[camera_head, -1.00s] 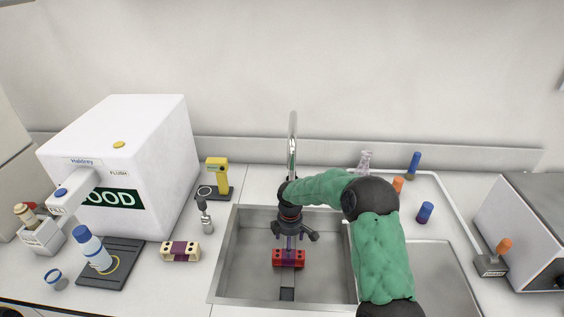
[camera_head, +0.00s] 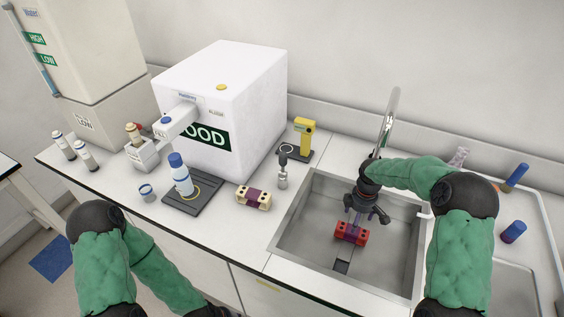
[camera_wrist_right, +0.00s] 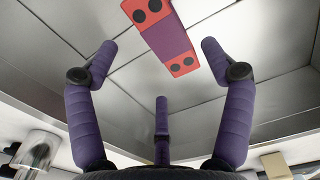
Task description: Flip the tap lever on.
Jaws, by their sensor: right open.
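The chrome tap (camera_head: 388,125) rises behind the sink (camera_head: 300,215). Its lever cannot be made out in the head view, where my right arm covers the tap's base. A shiny metal cylinder (camera_wrist_right: 36,152), perhaps part of the tap, shows at the lower left of the right wrist view. My right gripper (camera_head: 356,217) points down into the sink with its fingers spread and empty. A red and purple block (camera_head: 351,233) lies below it in the basin; the block also shows beyond the fingers in the right wrist view (camera_wrist_right: 165,35). My left arm shows at lower left, its gripper out of frame.
Left of the sink are a cream and purple block (camera_head: 253,197), a grey-tipped tool (camera_head: 283,170), a yellow device (camera_head: 304,135) and a blue-capped bottle (camera_head: 182,178) on a dark pad. A white box (camera_head: 225,100) stands behind. Blue-capped items (camera_head: 513,232) stand right of the tap.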

